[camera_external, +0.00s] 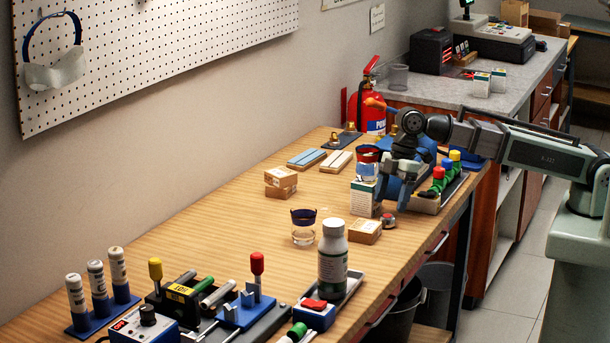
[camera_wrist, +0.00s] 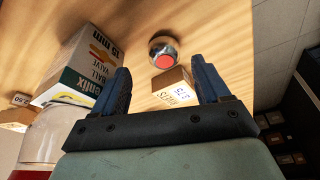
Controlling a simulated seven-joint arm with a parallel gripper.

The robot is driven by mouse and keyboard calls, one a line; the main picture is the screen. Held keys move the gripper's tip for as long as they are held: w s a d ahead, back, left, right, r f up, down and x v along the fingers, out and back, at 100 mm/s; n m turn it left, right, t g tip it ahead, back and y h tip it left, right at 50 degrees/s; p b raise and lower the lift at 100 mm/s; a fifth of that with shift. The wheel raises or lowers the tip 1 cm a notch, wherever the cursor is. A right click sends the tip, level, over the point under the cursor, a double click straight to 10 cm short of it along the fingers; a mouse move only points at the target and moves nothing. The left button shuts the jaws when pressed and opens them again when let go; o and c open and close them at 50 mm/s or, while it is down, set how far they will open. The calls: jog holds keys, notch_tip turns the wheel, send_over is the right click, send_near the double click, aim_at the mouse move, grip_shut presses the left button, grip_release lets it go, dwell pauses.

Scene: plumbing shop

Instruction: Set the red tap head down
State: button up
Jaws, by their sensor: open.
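The red tap head (camera_external: 389,220), a small round chrome piece with a red centre, sits on the wooden bench near its front edge. It also shows in the wrist view (camera_wrist: 163,52), just beyond the fingertips and apart from them. My gripper (camera_external: 394,196) is above the bench close to the tap head, pointing down. In the wrist view my gripper (camera_wrist: 161,72) has its two blue fingers spread wide, with nothing held between them.
A small cardboard box (camera_external: 366,232) lies beside the tap head; it also shows in the wrist view (camera_wrist: 173,88). A white-green ball valve box (camera_external: 364,198) stands to the left. A tray (camera_external: 427,206) of coloured-handled valves is right. Bare bench lies toward the left.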

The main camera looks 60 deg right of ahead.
aim_at(388, 216)
jog(key=shift+s+a+x, duration=0.1)
jog(key=shift+s+x, duration=0.05)
jog(key=shift+x, duration=0.95)
jog(key=shift+s+a+x, duration=0.1)
jog(key=shift+x, duration=1)
jog(key=shift+r, duration=0.1)
jog(key=c, duration=1.2)
